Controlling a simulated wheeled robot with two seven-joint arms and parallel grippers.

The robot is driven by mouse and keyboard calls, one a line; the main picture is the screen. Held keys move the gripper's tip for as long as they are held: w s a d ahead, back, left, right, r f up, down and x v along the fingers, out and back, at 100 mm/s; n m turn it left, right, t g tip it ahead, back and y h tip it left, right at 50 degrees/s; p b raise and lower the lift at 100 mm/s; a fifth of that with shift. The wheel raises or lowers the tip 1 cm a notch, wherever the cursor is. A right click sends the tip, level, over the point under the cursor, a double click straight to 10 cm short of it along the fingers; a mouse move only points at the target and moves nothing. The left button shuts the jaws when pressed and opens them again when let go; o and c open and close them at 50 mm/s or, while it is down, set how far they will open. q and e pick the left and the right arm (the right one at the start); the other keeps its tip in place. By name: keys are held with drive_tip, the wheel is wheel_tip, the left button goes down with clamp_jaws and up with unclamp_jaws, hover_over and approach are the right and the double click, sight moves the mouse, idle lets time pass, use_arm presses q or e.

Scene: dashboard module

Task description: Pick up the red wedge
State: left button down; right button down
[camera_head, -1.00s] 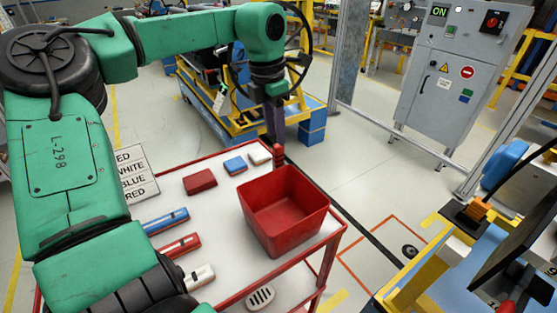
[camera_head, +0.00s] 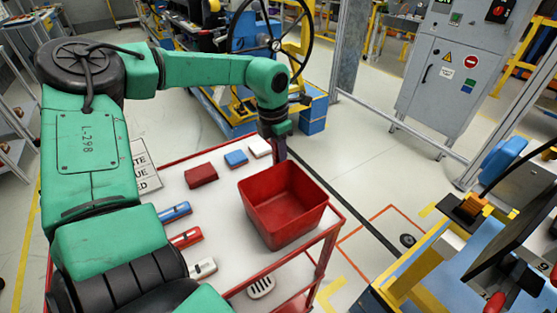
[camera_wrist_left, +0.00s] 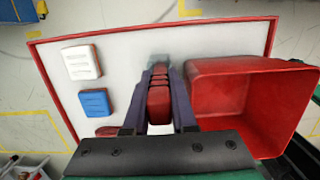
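A red stepped piece, which looks like the red wedge (camera_wrist_left: 159,103), shows between the two dark fingers of my left gripper (camera_wrist_left: 159,80) in the left wrist view. I cannot tell whether the fingers touch it. In the head view my left gripper (camera_head: 280,150) points down at the table's far edge, just behind the red bin (camera_head: 285,205), and the piece is hidden there. A separate red block (camera_head: 200,174) lies on the table in a row with a blue block (camera_head: 236,158) and a white block (camera_head: 259,147). My right gripper is not in view.
The white table (camera_head: 222,210) has a red rim. The red bin is close beside my gripper. A yellow-framed station (camera_head: 440,270) stands at the right.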

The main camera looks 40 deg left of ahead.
use_arm(q)
wheel_tip(320, 180, up, 20)
drive_tip(key=shift+b, duration=0.45)
